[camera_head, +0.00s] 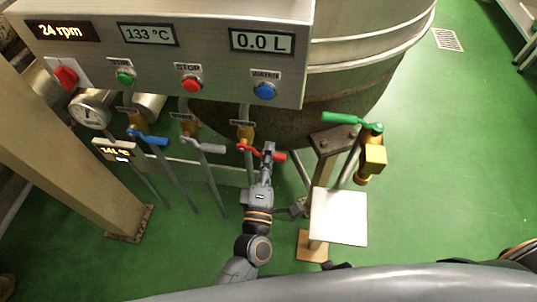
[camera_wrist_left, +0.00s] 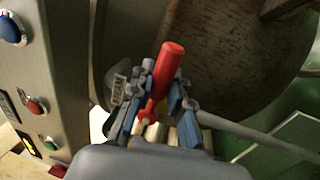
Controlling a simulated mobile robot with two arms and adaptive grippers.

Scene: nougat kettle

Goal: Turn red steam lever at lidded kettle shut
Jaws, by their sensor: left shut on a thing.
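The red steam lever (camera_head: 279,156) sits on a brass valve (camera_head: 245,133) under the control panel, in front of the large metal kettle (camera_head: 375,50). Its handle lies roughly sideways, pointing right in the head view. My left gripper (camera_head: 268,152) reaches up from below and is shut on the handle. In the left wrist view the red lever (camera_wrist_left: 168,68) passes between the blue-padded fingers (camera_wrist_left: 158,110), its thick end sticking out past them. The kettle's lid is out of view. My right gripper is not in view.
A blue lever (camera_head: 148,138) and a grey lever (camera_head: 205,146) sit on valves to the left. A green-handled brass valve (camera_head: 372,158) and a white plate (camera_head: 339,216) stand close on the right. The panel (camera_head: 210,50) overhangs the valves. Green floor is open at far right.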

